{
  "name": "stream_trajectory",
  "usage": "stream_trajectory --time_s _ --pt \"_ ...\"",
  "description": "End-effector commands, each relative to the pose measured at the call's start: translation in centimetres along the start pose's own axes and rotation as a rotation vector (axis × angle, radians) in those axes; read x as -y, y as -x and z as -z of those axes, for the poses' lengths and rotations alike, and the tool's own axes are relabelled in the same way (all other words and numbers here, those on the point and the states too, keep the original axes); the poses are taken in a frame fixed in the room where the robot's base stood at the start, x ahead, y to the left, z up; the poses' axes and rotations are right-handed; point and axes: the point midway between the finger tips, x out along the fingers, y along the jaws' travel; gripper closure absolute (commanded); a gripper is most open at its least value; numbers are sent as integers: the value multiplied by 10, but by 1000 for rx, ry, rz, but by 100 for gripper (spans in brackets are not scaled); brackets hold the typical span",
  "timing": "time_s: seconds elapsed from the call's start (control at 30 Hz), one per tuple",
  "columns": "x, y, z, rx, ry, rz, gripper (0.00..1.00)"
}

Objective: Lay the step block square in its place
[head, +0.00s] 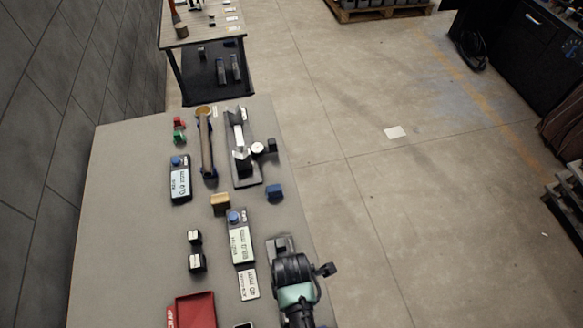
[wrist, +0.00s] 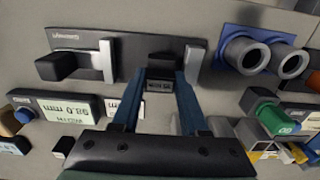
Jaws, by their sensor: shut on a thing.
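A small dark block with a pale label (wrist: 158,86), which looks like the step block, is between the blue fingers of my gripper (wrist: 160,74) in the wrist view. My gripper is shut on it. Just beyond it is a dark fixture plate (wrist: 135,47) with a black block and upright silver pieces. I cannot tell whether the held block touches the plate or how square it sits. In the head view my gripper (head: 286,255) is over the near right part of the table and hides the block; part of the grey plate (head: 279,241) shows there.
A tan block (head: 220,201) and a blue block (head: 275,192) lie farther off. The table's right edge is close.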

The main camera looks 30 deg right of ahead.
Motion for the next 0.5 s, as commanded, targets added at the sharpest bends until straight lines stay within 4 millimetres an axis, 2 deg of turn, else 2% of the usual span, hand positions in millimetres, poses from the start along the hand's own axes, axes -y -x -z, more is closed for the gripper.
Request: stream_trajectory --time_s 0.5 --pt "-1 -10 0 0 0 -2 100"
